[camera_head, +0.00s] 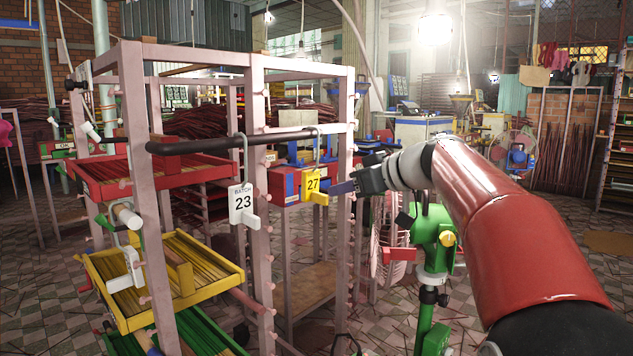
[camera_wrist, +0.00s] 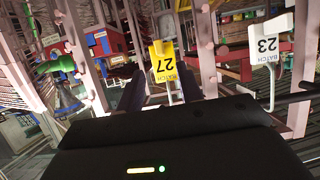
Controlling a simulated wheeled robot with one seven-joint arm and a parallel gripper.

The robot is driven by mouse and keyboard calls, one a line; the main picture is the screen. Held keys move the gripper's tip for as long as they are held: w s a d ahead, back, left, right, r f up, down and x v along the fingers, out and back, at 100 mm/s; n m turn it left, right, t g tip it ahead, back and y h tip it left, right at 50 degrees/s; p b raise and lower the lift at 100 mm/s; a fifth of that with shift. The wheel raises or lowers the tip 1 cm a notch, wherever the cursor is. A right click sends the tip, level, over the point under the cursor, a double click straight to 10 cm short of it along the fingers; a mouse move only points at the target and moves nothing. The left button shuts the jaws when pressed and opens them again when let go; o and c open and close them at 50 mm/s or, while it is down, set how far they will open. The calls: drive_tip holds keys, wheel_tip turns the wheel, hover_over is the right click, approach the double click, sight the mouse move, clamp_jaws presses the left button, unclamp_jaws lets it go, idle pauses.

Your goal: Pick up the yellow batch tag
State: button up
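In the wrist view the yellow tag (camera_wrist: 164,62) appears upside down, in line with the gap between my two spread fingers (camera_wrist: 160,88). The gripper looks open and empty; the exact distance to the tag is hard to tell.
The pink frame's right post (camera_head: 345,240) stands close to my gripper. A green machine (camera_head: 433,235) stands below my arm. Red and yellow trays (camera_head: 125,320) sit left.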

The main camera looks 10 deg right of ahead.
sight(322, 194)
drive_tip(key=p+x, duration=0.1)
drive_tip(key=x, duration=0.5)
drive_tip(key=shift+a+f, duration=0.15)
clamp_jaws()
